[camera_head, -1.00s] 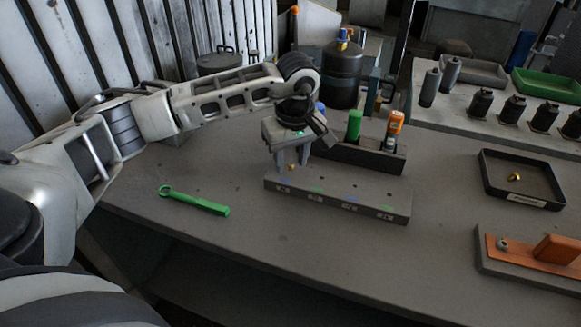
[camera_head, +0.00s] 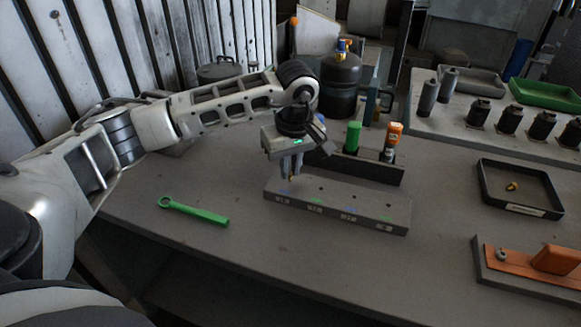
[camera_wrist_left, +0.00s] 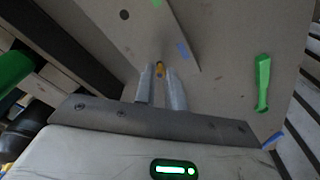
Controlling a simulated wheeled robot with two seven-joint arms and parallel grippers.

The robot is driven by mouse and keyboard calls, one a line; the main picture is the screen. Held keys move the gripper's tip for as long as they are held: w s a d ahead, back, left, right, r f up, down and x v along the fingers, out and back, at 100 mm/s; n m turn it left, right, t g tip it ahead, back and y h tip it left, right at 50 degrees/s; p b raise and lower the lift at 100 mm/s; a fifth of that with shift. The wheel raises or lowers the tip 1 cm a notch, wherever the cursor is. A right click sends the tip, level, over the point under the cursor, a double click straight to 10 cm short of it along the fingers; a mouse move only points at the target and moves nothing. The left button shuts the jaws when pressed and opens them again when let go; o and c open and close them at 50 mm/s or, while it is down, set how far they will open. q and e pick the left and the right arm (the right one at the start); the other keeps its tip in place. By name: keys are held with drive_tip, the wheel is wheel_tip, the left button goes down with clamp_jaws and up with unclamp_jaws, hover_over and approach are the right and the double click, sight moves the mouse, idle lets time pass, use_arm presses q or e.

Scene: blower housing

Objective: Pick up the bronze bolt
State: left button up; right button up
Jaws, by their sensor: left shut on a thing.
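My left gripper (camera_head: 291,172) points down over the left end of the grey holder block (camera_head: 335,211). Its fingers are shut on the bronze bolt (camera_head: 292,179), of which only a small part shows below the fingertips. The block has a row of holes with blue and green marks and labels. My right gripper is not in view.
A green wrench (camera_head: 194,211) lies to the left of the block. Behind the block a dark rack (camera_head: 365,166) holds a green tool (camera_head: 353,136) and an orange-topped tool (camera_head: 392,140).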

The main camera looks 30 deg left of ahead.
sight(292, 173)
use_arm(q)
drive_tip(key=r, duration=0.1)
drive_tip(key=r+b, duration=0.1)
drive_tip(key=r, duration=0.1)
drive_tip(key=shift+s+d+r, duration=0.1)
drive_tip(key=shift+d+r, duration=0.2)
drive_tip(key=shift+d, duration=0.05)
drive_tip(key=s+d+r, duration=0.7)
drive_tip(key=d+r, duration=0.2)
drive_tip(key=d, duration=0.2)
drive_tip(key=shift+d+b, duration=0.15)
drive_tip(key=shift+b, duration=0.3)
drive_tip(key=shift+r+p, duration=2)
drive_tip(key=shift+r, duration=0.5)
